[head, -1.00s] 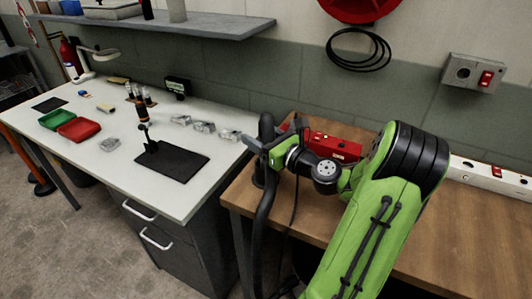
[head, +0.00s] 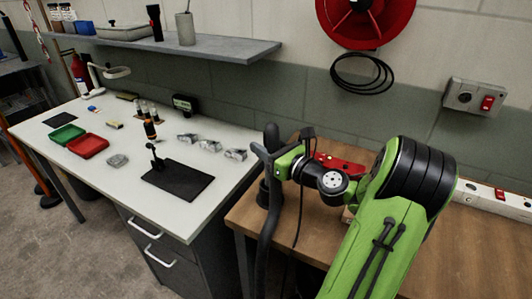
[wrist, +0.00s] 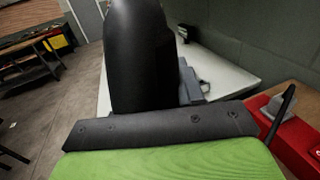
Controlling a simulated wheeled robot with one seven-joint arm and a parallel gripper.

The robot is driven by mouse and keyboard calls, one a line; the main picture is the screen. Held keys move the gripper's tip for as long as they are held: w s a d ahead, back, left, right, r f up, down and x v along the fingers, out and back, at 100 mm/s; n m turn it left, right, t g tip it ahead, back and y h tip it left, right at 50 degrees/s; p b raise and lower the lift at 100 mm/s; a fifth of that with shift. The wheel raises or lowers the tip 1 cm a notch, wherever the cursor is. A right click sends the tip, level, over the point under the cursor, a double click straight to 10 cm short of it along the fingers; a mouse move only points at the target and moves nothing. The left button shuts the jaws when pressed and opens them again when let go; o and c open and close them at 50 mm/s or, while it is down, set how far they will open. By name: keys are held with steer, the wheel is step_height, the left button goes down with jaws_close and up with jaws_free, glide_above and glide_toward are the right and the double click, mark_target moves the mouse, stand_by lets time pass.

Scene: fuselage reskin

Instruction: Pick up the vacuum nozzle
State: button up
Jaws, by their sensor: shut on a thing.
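The vacuum nozzle is a thick black tube (head: 271,138) standing upright at the left end of the wooden bench. Its dark hose (head: 267,225) hangs down past the bench edge. My gripper (head: 264,157) is shut around the nozzle from the right side. In the wrist view the nozzle (wrist: 140,55) shows as a large black cylinder, close up, rising beyond the dark edge of my gripper. The contact of the fingertips is mostly hidden in both views.
A red box (head: 341,163) lies on the wooden bench (head: 480,235) behind my arm. The white desk (head: 110,165) at left holds a black mat (head: 178,181), red bin (head: 88,146) and green bin (head: 67,134). A power strip (head: 490,198) runs along the wall.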

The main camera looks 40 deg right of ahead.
step_height(320, 180, up, 24)
steer(key=p, duration=1.1)
